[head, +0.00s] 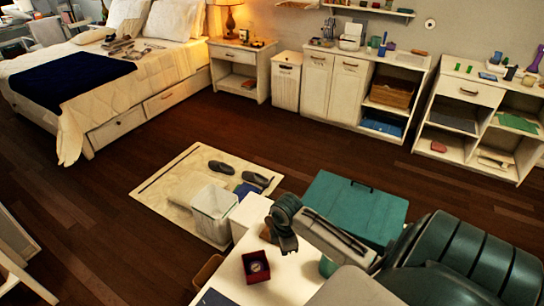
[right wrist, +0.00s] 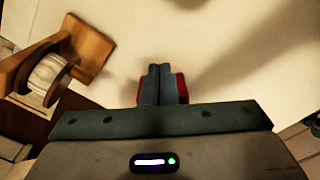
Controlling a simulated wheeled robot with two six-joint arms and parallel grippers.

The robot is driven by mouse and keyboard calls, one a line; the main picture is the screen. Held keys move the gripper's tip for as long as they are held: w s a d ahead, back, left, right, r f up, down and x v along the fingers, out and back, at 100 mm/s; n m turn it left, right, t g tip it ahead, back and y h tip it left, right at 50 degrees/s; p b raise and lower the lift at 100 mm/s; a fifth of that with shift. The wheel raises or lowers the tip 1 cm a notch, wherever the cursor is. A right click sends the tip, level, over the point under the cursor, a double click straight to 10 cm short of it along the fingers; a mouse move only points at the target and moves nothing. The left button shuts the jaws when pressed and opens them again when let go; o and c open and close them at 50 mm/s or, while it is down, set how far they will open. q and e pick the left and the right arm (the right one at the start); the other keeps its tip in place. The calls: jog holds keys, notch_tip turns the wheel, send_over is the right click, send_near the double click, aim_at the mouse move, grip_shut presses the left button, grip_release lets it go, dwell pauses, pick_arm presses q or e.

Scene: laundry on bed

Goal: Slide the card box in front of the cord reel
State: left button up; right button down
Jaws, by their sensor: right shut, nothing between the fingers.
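A small dark red box, the card box (head: 256,266), sits on the white table top in the head view. In the right wrist view it shows as red strips (right wrist: 182,88) on both sides of my fingers, which hide its middle. My right gripper (head: 288,244) is near the box, at its upper right in the head view. Its fingers (right wrist: 160,70) are together and empty; I cannot tell whether they touch the box. The cord reel (right wrist: 49,78), white cord on a wooden stand, is left of the fingers in the right wrist view. My left gripper is out of view.
The white table (head: 283,285) has clear surface around the box. A dark flat thing (head: 214,298) lies at its lower left, and a teal object (head: 327,266) stands to the right. Beyond the table are a white bin (head: 212,213) and a large teal box (head: 355,208).

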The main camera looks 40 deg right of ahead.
notch_tip(320, 180, down, 6)
jog(key=shift+p, duration=0.6)
jog(key=shift+w+a+f+p, duration=0.15)
jog(key=shift+w+a+p, duration=0.3)
jog(key=shift+a, duration=0.2)
jog(key=shift+w+a+f+p, duration=0.1)
jog(key=shift+w+a+p, duration=0.3)
jog(key=shift+a, duration=0.2)
jog(key=shift+w+a, duration=0.15)
jog(key=shift+a, duration=0.3)
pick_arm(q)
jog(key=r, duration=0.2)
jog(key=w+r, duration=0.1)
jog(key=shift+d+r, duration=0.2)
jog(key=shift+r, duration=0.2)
pick_arm(e)
jog(key=shift+f, duration=0.1)
